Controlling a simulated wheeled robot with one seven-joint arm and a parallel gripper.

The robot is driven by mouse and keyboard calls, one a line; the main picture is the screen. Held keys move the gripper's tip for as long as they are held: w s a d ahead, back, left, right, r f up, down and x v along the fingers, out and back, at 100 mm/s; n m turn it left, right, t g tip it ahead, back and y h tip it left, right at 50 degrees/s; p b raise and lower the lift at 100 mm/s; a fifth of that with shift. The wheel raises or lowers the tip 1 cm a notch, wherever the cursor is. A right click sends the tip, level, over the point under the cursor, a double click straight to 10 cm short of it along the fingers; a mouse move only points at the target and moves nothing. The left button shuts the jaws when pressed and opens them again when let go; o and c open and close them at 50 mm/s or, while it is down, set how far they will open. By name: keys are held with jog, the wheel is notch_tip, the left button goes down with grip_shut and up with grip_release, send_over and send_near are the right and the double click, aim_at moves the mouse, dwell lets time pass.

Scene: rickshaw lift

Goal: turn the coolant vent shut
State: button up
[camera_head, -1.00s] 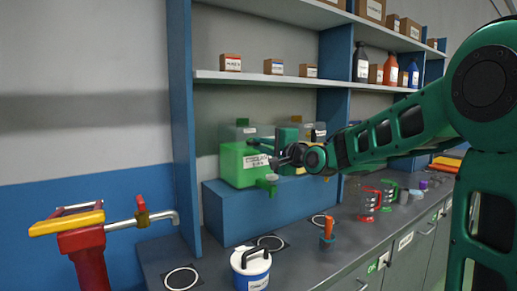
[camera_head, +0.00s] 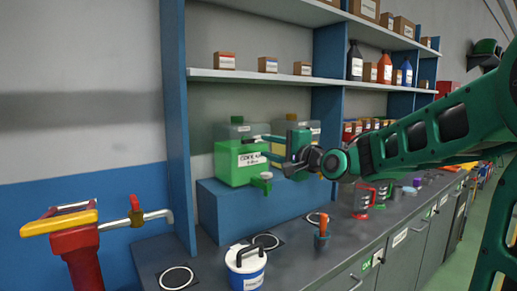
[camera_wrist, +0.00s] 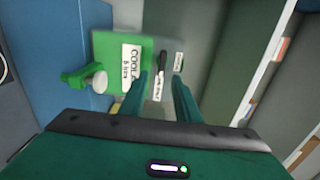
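The green coolant container (camera_head: 236,168), with a white label, stands on a blue block on the bench. My gripper (camera_head: 264,147) is open beside the container's upper right. In the wrist view a small dark bar (camera_wrist: 166,66) lies just beyond and between my fingertips (camera_wrist: 160,80). I cannot tell whether it is the vent or whether I touch it.
The blue block (camera_head: 250,212) lies below my gripper. A shelf (camera_head: 270,77) with boxes and bottles runs above. A white-blue tub (camera_head: 246,268), an orange-handled tool (camera_head: 322,232) and red-handled jugs (camera_head: 362,201) stand on the bench.

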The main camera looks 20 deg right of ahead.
jog(key=shift+v, duration=2)
jog(key=shift+f, duration=0.1)
jog(key=s+d+f+n+g+h, duration=0.3)
jog(key=s+d+f+g, duration=0.2)
jog(key=s+f, duration=0.4)
jog(key=s+d+f+n+g+h, duration=0.2)
jog(key=s+d+f+g, duration=0.3)
jog(key=f, duration=0.7)
jog(key=s+d+f+n+g, duration=0.1)
jog(key=s+f+g, duration=0.2)
jog(key=s, duration=0.9)
jog(key=s+d+f+n+g, duration=0.1)
jog(key=s+f+g, duration=0.3)
jog(key=s, duration=0.9)
jog(key=shift+d+n, duration=0.35)
jog(key=shift+n, duration=0.25)
jog(key=shift+w+f, duration=0.1)
jog(key=shift+f, duration=0.05)
